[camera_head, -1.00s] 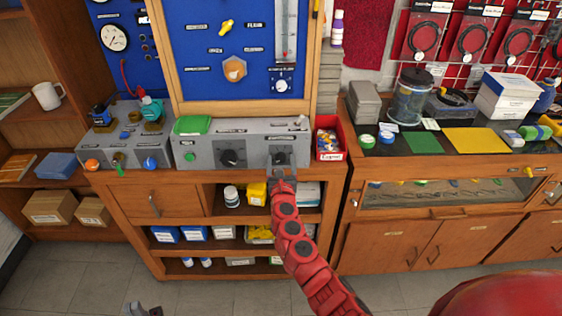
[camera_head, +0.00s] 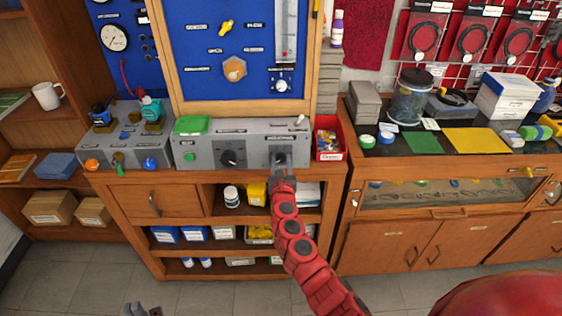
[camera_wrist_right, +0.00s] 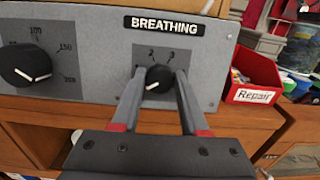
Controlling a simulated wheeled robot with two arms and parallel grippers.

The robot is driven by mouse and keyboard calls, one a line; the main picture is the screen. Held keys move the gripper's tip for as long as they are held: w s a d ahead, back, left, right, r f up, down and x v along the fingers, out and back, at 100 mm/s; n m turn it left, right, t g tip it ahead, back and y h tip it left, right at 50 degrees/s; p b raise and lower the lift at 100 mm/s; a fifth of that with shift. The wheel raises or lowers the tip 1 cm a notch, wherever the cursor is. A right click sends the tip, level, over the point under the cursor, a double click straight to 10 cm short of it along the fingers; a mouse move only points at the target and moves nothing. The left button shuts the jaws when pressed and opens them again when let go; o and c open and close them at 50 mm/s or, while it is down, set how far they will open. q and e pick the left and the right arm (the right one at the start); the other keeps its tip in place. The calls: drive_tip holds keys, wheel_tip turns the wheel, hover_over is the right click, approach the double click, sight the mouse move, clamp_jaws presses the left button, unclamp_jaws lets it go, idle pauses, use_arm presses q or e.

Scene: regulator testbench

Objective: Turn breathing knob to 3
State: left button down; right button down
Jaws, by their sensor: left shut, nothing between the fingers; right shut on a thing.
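The breathing knob (camera_wrist_right: 158,77) is black and round, on the grey panel under the "BREATHING" label (camera_wrist_right: 165,25) in the right wrist view. A white mark on it points down and slightly left. The figures 2 and 3 show above it; the fingers hide parts of the scale at the sides. My right gripper (camera_wrist_right: 160,85) has one finger on each side of the knob and is shut on it. In the head view the right gripper (camera_head: 282,166) reaches the right end of the panel. My left gripper (camera_head: 140,311) is shut and empty at the bottom edge, partly cut off.
A larger black knob (camera_wrist_right: 28,65) with a scale up to 200 sits left on the same grey panel (camera_head: 255,133). A red "Repair" bin (camera_wrist_right: 252,80) stands close on the right. The wooden bench edge (camera_head: 215,172) runs below the panel.

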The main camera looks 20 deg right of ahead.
drive_tip(key=shift+m, duration=0.4)
drive_tip(key=m+h+b, duration=0.1)
drive_tip(key=m+b, duration=0.1)
drive_tip(key=m, duration=0.2)
drive_tip(key=shift+a, duration=0.1)
drive_tip(key=m+b, duration=0.1)
drive_tip(key=m, duration=0.1)
drive_tip(key=m+g+h+b, duration=0.1)
drive_tip(key=m, duration=0.2)
drive_tip(key=shift+m+g, duration=0.3)
drive_tip(key=m+g+b, duration=0.1)
drive_tip(key=m+b, duration=0.1)
drive_tip(key=m, duration=0.3)
drive_tip(key=shift+h, duration=0.3)
drive_tip(key=m+b, duration=0.2)
drive_tip(key=m, duration=0.2)
drive_tip(key=shift+m+g+b, duration=0.3)
drive_tip(key=shift+g, duration=0.1)
drive_tip(key=m+b, duration=0.3)
drive_tip(key=m, duration=0.2)
drive_tip(key=shift+g+y, duration=0.4)
drive_tip(key=m+b, duration=0.2)
drive_tip(key=m, duration=0.1)
drive_tip(key=shift+f+y+b, duration=0.15)
drive_tip(key=shift+y+b, duration=0.15)
drive_tip(key=shift+y, duration=0.1)
drive_tip(key=shift+m+y+b, duration=0.3)
drive_tip(key=shift+m+b, duration=0.6)
drive_tip(key=shift+m, duration=0.4)
drive_tip(key=shift+g, duration=0.3)
